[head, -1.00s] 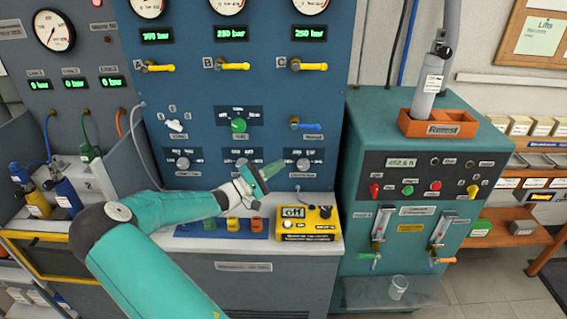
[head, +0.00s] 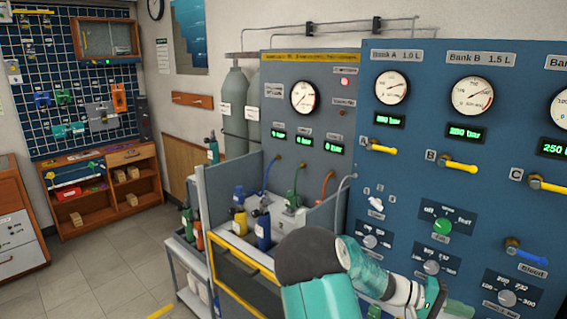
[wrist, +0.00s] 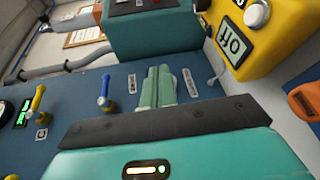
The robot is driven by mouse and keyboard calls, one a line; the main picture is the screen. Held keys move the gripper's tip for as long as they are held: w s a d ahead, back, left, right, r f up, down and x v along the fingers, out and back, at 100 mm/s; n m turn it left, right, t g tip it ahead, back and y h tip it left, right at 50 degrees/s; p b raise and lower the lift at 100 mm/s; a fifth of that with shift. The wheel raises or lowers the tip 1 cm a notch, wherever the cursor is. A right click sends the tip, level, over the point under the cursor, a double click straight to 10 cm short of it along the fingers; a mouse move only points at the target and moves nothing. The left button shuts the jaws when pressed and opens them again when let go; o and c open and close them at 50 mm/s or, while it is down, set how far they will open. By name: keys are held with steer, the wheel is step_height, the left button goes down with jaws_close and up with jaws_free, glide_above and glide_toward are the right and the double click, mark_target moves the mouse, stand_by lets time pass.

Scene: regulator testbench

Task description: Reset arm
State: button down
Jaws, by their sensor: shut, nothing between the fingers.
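My teal arm reaches in from the bottom of the head view, with my gripper (head: 432,296) at the lower right in front of the blue test panel (head: 400,215). In the wrist view my gripper's two pale green fingers (wrist: 158,86) are together, with nothing between them. The fingers point toward the blue panel; I cannot tell the exact gap. The arm is bent, with its dark elbow joint low in the head view.
The panel bears gauges, yellow handles (head: 460,163) and a green knob (head: 442,224). A yellow box (wrist: 240,45) reading "Off" is close at the wrist view's upper right. Coloured bottles (head: 262,229) stand left of the arm. Floor at the left (head: 100,270) is clear.

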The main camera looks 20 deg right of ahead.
steer(key=w+a+r+n+t+y, duration=0.15)
steer(key=a+t+y, duration=0.25)
steer(key=a, duration=0.7)
steer(key=w+a+r+n+t+y, duration=0.1)
steer(key=w+a+t+y, duration=0.3)
steer(key=a, duration=0.8)
steer(key=s+a+r+n+t+y, duration=0.1)
steer(key=s+a+r+t, duration=0.1)
steer(key=a, duration=0.5)
steer(key=s+a+r+n+t+y, duration=0.2)
steer(key=a+r, duration=0.3)
steer(key=a, duration=0.3)
steer(key=s+a+r+n+t+y, duration=0.1)
steer(key=s+a+r+t, duration=0.1)
steer(key=a, duration=0.5)
steer(key=shift+s+a+r+t, duration=0.2)
steer(key=shift+s+r+t, duration=0.1)
steer(key=shift+r+t, duration=0.75)
steer(key=shift+f+n, duration=0.15)
steer(key=shift+n, duration=0.1)
